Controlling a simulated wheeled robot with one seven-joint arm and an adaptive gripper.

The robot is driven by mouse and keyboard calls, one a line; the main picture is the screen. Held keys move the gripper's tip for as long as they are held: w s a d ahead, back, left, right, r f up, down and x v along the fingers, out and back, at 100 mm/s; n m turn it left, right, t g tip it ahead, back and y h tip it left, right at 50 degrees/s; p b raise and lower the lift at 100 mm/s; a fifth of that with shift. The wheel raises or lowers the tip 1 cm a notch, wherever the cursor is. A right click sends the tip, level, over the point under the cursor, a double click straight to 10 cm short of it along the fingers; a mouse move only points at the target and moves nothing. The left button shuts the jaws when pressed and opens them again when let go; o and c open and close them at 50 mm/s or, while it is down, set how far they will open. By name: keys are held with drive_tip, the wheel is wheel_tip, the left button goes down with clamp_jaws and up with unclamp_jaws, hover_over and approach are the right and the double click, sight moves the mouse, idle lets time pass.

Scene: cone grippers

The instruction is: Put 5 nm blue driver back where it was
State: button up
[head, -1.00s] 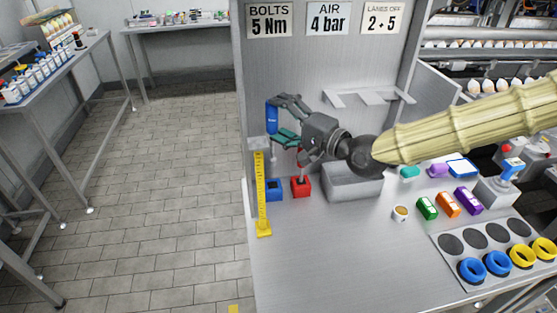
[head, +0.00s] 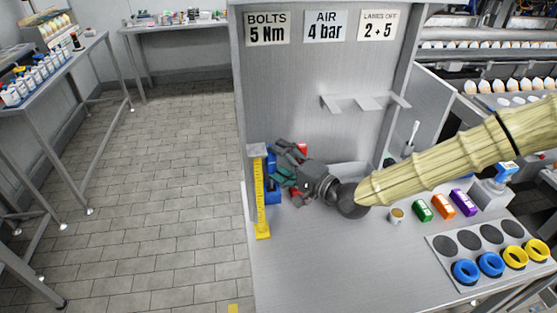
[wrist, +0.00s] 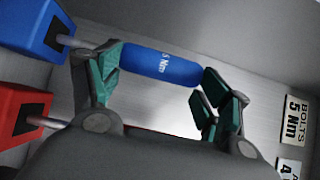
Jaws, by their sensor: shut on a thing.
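The 5 Nm blue driver (wrist: 160,64) shows large in the wrist view, its handle lying between the fingers of my gripper (wrist: 163,82). Its metal shaft points to the dark opening of the blue block (wrist: 38,25) and seems to enter it; how deep I cannot tell. In the head view my gripper (head: 281,170) is low over the bench at the back left, shut on the driver. There the fingers hide most of the handle, and part of the blue block (head: 273,197) shows below it.
A red block (wrist: 20,105) with a shaft in it stands close beside the blue one. A yellow ruler-like upright (head: 261,195) stands just left. Colored boxes (head: 444,206) and a ring plate (head: 455,248) lie to the right. The front middle of the bench is clear.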

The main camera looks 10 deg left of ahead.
drive_tip(key=o, duration=1.7)
drive_tip(key=shift+f, duration=0.1)
drive_tip(key=shift+b+v, duration=1.6)
drive_tip(key=shift+v, duration=4.4)
